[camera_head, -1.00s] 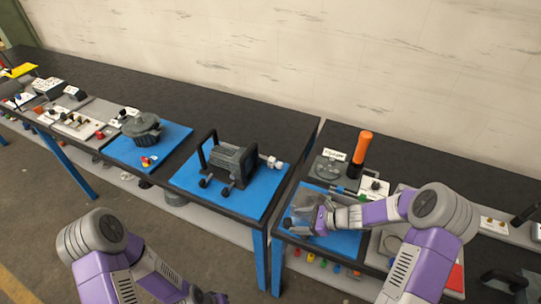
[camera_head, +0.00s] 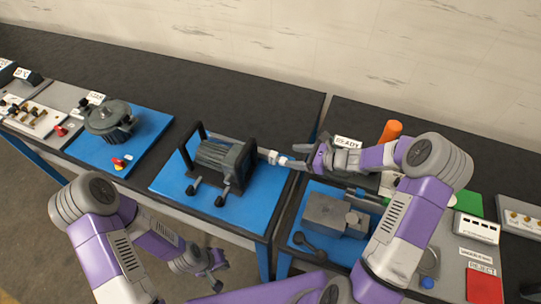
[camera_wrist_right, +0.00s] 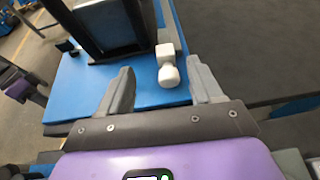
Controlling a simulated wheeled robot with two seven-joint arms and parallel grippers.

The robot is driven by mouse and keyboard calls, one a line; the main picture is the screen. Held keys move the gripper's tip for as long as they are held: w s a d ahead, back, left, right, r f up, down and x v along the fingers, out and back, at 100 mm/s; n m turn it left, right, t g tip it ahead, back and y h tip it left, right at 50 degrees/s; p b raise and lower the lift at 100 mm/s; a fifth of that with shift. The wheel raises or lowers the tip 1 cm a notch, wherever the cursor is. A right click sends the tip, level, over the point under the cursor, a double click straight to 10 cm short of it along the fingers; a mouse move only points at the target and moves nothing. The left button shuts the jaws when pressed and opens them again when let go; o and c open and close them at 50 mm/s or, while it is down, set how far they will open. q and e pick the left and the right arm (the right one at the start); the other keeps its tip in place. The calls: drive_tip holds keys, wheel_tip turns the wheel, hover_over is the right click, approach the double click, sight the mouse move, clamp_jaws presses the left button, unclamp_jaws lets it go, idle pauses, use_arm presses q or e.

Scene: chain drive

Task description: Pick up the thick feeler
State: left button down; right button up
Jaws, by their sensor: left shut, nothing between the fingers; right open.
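I cannot surely tell which thing is the thick feeler. A white knobbed end (camera_head: 276,158) sticks out from the right side of the dark framed machine (camera_head: 224,162). In the right wrist view this white end (camera_wrist_right: 168,76) lies between the fingertips, untouched as far as I can see. My right gripper (camera_head: 302,154) is open and empty, just right of it; it also shows in the right wrist view (camera_wrist_right: 161,68). My left gripper (camera_head: 215,274) is shut and empty, low in front of the table.
The machine stands on a blue mat (camera_head: 165,182). On the right table, a grey block (camera_head: 325,214) stands on another blue mat, with an orange handle (camera_head: 391,130) behind it. A gap separates the tables. The back of the left table (camera_head: 200,95) is clear.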

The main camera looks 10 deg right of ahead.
sight(279, 157)
drive_tip(key=f, duration=0.1)
drive_tip(key=w+f+b, duration=0.1)
drive_tip(key=shift+f, duration=0.35)
drive_tip(key=shift+w+a+f+b, duration=0.2)
drive_tip(key=shift+w+b, duration=0.1)
drive_tip(key=shift+b, duration=0.1)
drive_tip(key=shift+x, duration=1)
drive_tip(key=x, duration=0.5)
drive_tip(key=shift+s+a, duration=0.15)
use_arm(q)
drive_tip(key=f, duration=0.1)
drive_tip(key=w+f, duration=0.1)
drive_tip(key=f, duration=0.1)
drive_tip(key=shift+f, duration=0.15)
use_arm(e)
clamp_jaws()
